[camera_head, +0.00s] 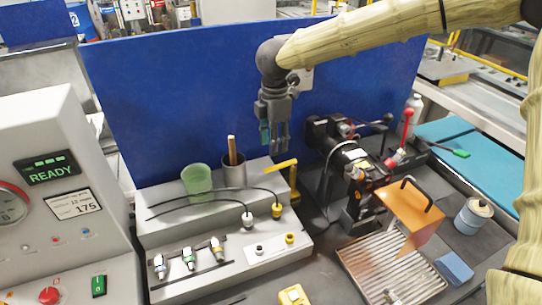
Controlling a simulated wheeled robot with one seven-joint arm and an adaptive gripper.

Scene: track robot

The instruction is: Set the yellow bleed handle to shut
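The yellow bleed handle (281,165) is a short flat yellow lever on an upright yellow stem, at the right end of the grey bench fixture. The lever points left and slightly down from the stem top, about level. My gripper (274,147) hangs fingers down above and slightly left of the handle, in front of the blue panel. A gap shows between its fingers, with nothing in it. It appears apart from the handle. The stem's lower part is partly hard to make out against the dark machine.
A green cup (197,180) and a dark cup (233,171) with a wooden stick stand left of the handle. A black machine (357,165) with a red-handled lever (408,118) and a green-tipped lever (461,153) stands right. An orange guard (410,210) is in front.

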